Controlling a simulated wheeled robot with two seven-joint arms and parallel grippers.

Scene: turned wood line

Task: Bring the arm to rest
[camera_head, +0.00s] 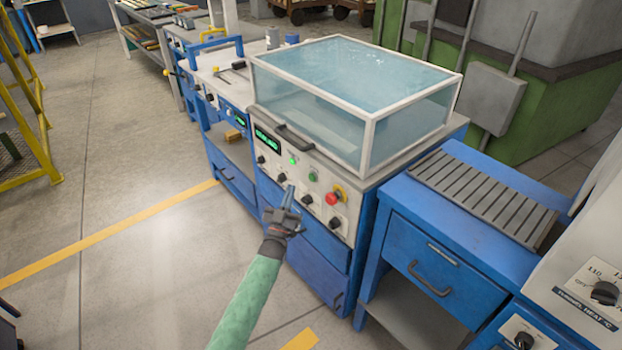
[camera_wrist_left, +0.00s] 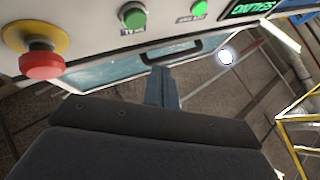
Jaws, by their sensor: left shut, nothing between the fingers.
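My left gripper (camera_head: 291,192) reaches in on a green-sleeved arm in the head view. It is shut and empty, with its fingertips in front of the control panel (camera_head: 284,165) of a blue machine. In the left wrist view the narrow blue-grey fingers (camera_wrist_left: 162,88) are together, below the panel's buttons. I cannot tell whether the fingertips touch the panel. My right gripper is not in view.
The panel bears a red stop button (camera_head: 332,198), a green button (camera_head: 312,176), knobs and a lit green display (camera_head: 267,139). A clear hood (camera_head: 410,135) tops the machine. A blue drawer cabinet (camera_head: 400,240) stands to the right. Open floor (camera_head: 140,250) lies left.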

